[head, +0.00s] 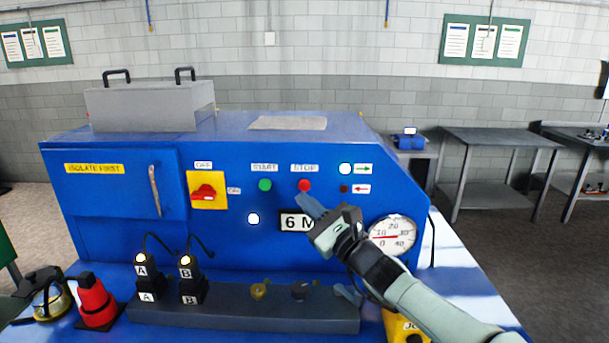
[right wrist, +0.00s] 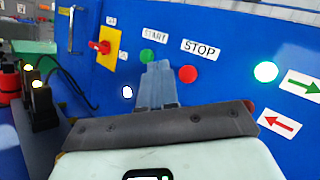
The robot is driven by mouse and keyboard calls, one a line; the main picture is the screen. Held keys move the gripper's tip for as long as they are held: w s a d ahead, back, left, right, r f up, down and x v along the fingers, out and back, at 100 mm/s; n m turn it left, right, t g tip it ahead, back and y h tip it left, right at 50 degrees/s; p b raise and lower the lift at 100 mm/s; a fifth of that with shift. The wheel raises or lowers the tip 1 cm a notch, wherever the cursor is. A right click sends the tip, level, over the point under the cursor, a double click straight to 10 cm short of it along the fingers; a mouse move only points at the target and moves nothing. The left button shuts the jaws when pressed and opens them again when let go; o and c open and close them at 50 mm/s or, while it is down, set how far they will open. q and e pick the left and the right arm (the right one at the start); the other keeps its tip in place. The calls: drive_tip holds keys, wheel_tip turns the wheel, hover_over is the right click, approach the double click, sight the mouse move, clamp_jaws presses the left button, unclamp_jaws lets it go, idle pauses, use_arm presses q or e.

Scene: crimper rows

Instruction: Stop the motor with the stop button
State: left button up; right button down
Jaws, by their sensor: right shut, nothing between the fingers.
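The red stop button (head: 304,186) is on the blue machine's front panel under a STOP label. It also shows in the right wrist view (right wrist: 188,74), right of the fingers. My right gripper (head: 306,200) is shut and empty, its blue-grey fingertips just below the stop button in the head view. In the right wrist view the fingertips (right wrist: 157,66) appear between the green start button (right wrist: 147,56) and the stop button. I cannot tell whether they touch the panel. My left gripper is not in view.
The white lamp (head: 345,169) by the green arrow is lit; the lamp (head: 344,188) by the red arrow is dark. A red switch (head: 205,192) on a yellow plate is to the left. A gauge (head: 391,236) is beside my wrist. Black plugs (head: 190,279) stand on the ledge below.

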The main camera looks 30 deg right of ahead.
sight(305, 185)
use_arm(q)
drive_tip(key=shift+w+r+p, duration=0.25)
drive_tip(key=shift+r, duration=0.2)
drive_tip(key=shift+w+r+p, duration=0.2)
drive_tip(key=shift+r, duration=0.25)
use_arm(e)
drive_tip(key=shift+w+d, duration=0.45)
drive_tip(key=shift+w, duration=0.25)
drive_tip(key=shift+w+d, duration=0.4)
drive_tip(key=shift+w, duration=0.25)
drive_tip(key=shift+w+d, duration=0.2)
drive_tip(key=shift+w, duration=0.2)
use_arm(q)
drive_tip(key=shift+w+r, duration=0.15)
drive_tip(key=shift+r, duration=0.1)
use_arm(e)
drive_tip(key=shift+w+d, duration=0.3)
drive_tip(key=shift+w, duration=0.1)
idle(0.6)
idle(0.3)
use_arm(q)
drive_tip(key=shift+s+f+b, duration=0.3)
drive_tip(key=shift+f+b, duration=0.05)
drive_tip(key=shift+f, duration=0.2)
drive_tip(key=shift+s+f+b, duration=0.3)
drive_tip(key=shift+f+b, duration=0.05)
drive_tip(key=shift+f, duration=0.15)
use_arm(e)
drive_tip(key=shift+s+a, duration=0.5)
drive_tip(key=shift+s, duration=0.3)
